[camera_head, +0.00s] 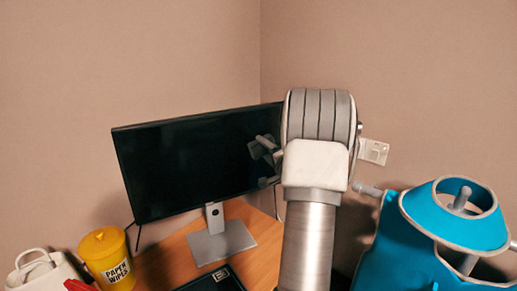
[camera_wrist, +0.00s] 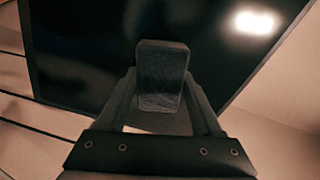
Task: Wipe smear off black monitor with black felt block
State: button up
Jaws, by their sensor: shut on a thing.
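The black monitor (camera_head: 185,165) stands on a grey stand on the desk, its dark screen facing me. In the wrist view its dark panel (camera_wrist: 75,60) fills most of the background. My gripper (camera_wrist: 160,98) is shut on the black felt block (camera_wrist: 162,72), which stands upright between the fingers in front of the panel. I cannot tell whether the block touches the screen. In the head view my arm hides the monitor's right edge and most of my gripper. A bright, glare-like patch shows at the panel's upper right in the wrist view. I cannot make out a smear.
On the wooden desk (camera_head: 258,228), a yellow paper wipes tub (camera_head: 106,258) stands left of the monitor stand (camera_head: 218,240). A white bag-like item (camera_head: 42,272) is at the far left. A wall plate (camera_head: 374,151) is beyond my arm.

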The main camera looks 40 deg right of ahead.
aim_at(253, 151)
jog(key=shift+w+a, duration=0.25)
jog(key=shift+a, duration=0.35)
jog(key=shift+w+a, duration=0.3)
jog(key=shift+a, duration=0.35)
jog(key=shift+w+a, duration=0.25)
jog(key=shift+a, duration=0.35)
jog(key=shift+w+a+b, duration=0.4)
jog(key=shift+a+b, duration=0.15)
jog(key=shift+a, duration=1.05)
jog(key=shift+w+a+b, duration=0.45)
jog(key=shift+a+b, duration=0.05)
jog(key=shift+a, duration=1.1)
jog(key=shift+w+a+b, duration=0.4)
jog(key=shift+a+b, duration=0.15)
jog(key=shift+a, duration=1.05)
jog(key=shift+s, duration=0.1)
jog(key=shift+s+a, duration=0.1)
jog(key=shift+s, duration=0.5)
jog(key=shift+v, duration=2.35)
jog(key=shift+s, duration=0.1)
jog(key=v, duration=0.2)
jog(key=shift+s+a, duration=0.15)
jog(key=shift+s, duration=0.2)
